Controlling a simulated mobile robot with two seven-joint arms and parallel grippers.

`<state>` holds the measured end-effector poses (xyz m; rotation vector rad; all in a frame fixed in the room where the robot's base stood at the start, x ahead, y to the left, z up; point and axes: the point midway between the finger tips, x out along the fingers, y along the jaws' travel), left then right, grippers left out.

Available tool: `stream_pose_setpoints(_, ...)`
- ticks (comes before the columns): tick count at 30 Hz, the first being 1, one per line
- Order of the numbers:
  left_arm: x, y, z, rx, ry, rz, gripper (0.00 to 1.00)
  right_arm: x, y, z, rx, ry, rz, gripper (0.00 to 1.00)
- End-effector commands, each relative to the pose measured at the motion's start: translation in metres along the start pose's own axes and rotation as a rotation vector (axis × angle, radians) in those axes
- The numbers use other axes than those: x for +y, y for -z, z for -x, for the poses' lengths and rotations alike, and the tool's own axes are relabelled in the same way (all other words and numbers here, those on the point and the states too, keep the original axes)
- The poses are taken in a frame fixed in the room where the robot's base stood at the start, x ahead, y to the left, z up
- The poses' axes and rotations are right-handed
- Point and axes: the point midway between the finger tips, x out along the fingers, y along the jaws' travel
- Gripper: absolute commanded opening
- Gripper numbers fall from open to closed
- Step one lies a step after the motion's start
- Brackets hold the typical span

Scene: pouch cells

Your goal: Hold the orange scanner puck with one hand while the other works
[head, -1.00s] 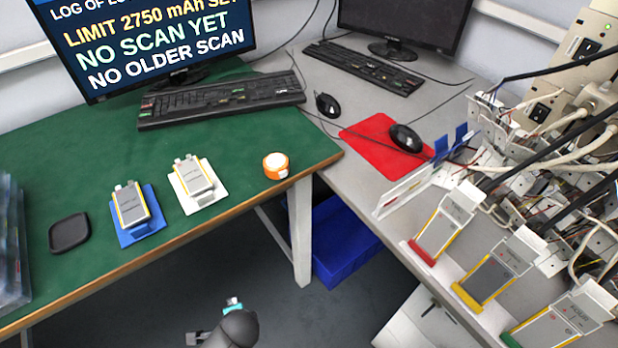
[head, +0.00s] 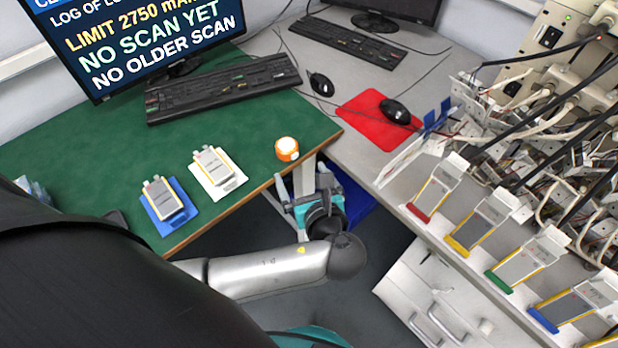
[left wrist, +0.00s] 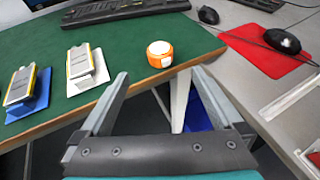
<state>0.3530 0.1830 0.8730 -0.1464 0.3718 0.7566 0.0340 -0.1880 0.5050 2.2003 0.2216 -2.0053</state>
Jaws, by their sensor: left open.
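The orange scanner puck (head: 287,149) with a white top stands on the green table mat near its right front corner. It also shows in the left wrist view (left wrist: 160,55), ahead of the fingers and a little above the middle. My left gripper (head: 293,184) is open and empty, just off the table's front edge and close to the puck without touching it. In the left wrist view its two fingers (left wrist: 158,88) are spread wide with the puck beyond them. My right gripper is not in view.
Pouch cells lie on a blue holder (head: 176,217) and a white holder (head: 232,186) left of the puck. A keyboard (head: 222,88) is behind. The grey bench (head: 375,62) holds a red mouse mat (head: 365,122) and several cells in coloured holders beside wiring.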

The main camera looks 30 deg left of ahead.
Motion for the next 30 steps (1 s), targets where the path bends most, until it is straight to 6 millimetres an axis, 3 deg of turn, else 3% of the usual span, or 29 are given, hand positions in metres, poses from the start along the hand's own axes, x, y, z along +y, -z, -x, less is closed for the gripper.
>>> stream_pose_setpoints(12,0.001,0.002,-0.085,-0.002,-0.003,0.001,1.00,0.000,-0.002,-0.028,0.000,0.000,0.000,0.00)
stream_pose_setpoints(18,0.001,0.002,-0.117,0.001,-0.003,0.003,1.00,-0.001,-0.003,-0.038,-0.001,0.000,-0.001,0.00)
stream_pose_setpoints(24,0.001,0.002,-0.134,0.003,-0.001,0.003,1.00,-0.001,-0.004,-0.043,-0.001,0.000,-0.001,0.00)
stream_pose_setpoints(30,0.000,0.001,-0.137,0.004,0.000,0.003,1.00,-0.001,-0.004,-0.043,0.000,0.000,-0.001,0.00)
